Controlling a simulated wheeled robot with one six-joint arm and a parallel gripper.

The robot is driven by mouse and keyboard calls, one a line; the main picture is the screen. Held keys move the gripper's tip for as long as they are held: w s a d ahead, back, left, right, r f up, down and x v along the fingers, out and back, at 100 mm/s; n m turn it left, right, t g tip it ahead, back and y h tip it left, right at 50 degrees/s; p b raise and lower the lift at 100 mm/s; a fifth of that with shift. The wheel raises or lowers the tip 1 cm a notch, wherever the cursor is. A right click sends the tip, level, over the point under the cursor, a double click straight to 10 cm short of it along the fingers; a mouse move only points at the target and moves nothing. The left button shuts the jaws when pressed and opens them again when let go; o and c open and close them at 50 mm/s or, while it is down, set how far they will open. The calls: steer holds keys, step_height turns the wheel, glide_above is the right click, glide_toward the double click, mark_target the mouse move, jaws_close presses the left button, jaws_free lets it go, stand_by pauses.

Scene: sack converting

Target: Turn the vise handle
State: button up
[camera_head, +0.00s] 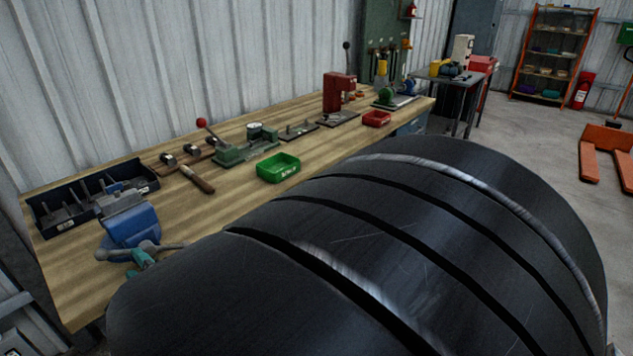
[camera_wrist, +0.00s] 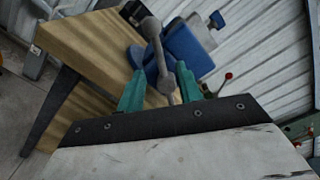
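The blue vise (camera_head: 132,225) is mounted at the near left end of the wooden workbench. It also shows in the wrist view (camera_wrist: 188,48). Its grey metal handle (camera_head: 170,247) lies crosswise at the vise's front in the head view. In the wrist view the handle (camera_wrist: 157,55) runs from a rounded knob at the top down between my fingers. My gripper (camera_wrist: 160,84) has two teal fingers, spread apart on either side of the handle with gaps visible. In the head view only a bit of my gripper (camera_head: 142,259) shows, by the handle; my dark arm hides the rest.
A black tray (camera_head: 90,196) with metal parts stands behind the vise. A green bin (camera_head: 278,167), a wooden-handled tool (camera_head: 197,179) and a green fixture with a red knob (camera_head: 240,147) are farther along the workbench (camera_head: 70,290). Bare bench top lies right of the vise.

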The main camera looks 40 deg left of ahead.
steer(key=d, duration=0.3)
steer(key=shift+d, duration=0.4)
